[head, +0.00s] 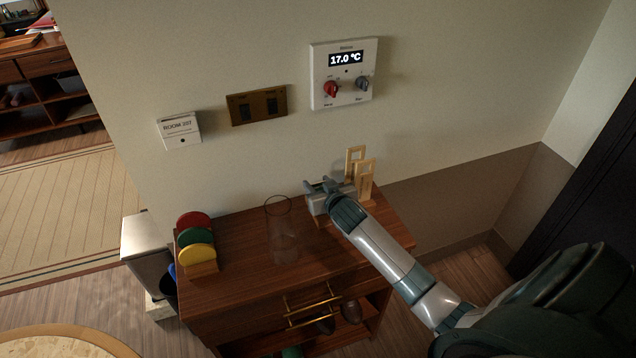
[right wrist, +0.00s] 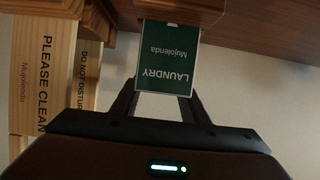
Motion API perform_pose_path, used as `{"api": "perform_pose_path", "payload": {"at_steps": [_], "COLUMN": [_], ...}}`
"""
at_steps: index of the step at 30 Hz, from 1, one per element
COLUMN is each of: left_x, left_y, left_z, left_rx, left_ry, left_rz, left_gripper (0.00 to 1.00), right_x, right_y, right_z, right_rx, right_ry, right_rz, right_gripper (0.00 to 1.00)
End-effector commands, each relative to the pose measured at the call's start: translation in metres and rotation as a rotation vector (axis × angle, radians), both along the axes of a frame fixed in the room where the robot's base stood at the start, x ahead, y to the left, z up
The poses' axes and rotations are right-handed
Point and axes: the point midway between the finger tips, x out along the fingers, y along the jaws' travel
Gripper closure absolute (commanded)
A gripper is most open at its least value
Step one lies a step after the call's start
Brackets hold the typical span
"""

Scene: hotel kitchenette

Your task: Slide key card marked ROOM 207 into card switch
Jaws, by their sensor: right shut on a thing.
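A white wall unit lettered ROOM 207 (head: 180,131) is on the wall at the left; it looks like the card switch. I cannot make out a separate ROOM 207 key card. My right gripper (head: 322,186) is above the back right of the wooden cabinet, at a light-coloured holder (head: 318,203). In the right wrist view, its fingers (right wrist: 162,95) are at the end of a green and white card marked LAUNDRY (right wrist: 168,62), lettering upside down. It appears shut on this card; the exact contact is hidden. My left gripper is not in view.
Wooden hangers (head: 365,180), lettered PLEASE CLEAN (right wrist: 38,85) and DO NOT DISTURB (right wrist: 88,70), stand beside the gripper. A clear glass (head: 284,235) and coloured discs in a rack (head: 195,240) stand on the cabinet (head: 240,290). A brass plate (head: 257,105) and thermostat (head: 344,75) are on the wall.

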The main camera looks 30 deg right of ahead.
Motion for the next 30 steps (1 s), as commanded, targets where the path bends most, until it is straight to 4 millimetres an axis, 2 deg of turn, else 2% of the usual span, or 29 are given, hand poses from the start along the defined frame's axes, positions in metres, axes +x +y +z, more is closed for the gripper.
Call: {"api": "perform_pose_path", "payload": {"at_steps": [8,9,11,12,23,30], "left_x": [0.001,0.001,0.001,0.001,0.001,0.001], "left_y": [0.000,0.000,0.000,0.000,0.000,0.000], "left_z": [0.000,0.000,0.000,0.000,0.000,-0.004], "left_rx": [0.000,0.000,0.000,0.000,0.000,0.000], "left_ry": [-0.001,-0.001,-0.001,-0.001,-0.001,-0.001], "left_rz": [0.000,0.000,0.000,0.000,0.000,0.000], "left_gripper": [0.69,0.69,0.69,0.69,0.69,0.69], "right_x": [0.001,0.001,0.001,0.001,0.000,-0.013], "right_y": [-0.001,-0.001,-0.001,-0.001,-0.001,0.003], "right_z": [0.002,0.003,0.003,0.003,0.004,0.008], "right_rx": [-0.001,-0.001,-0.002,-0.002,-0.002,-0.002], "right_ry": [-0.005,-0.005,-0.005,-0.006,-0.006,-0.007], "right_rz": [0.000,0.000,0.000,0.000,0.000,0.001], "right_gripper": [0.87,0.55,0.41,0.38,0.38,0.38]}}
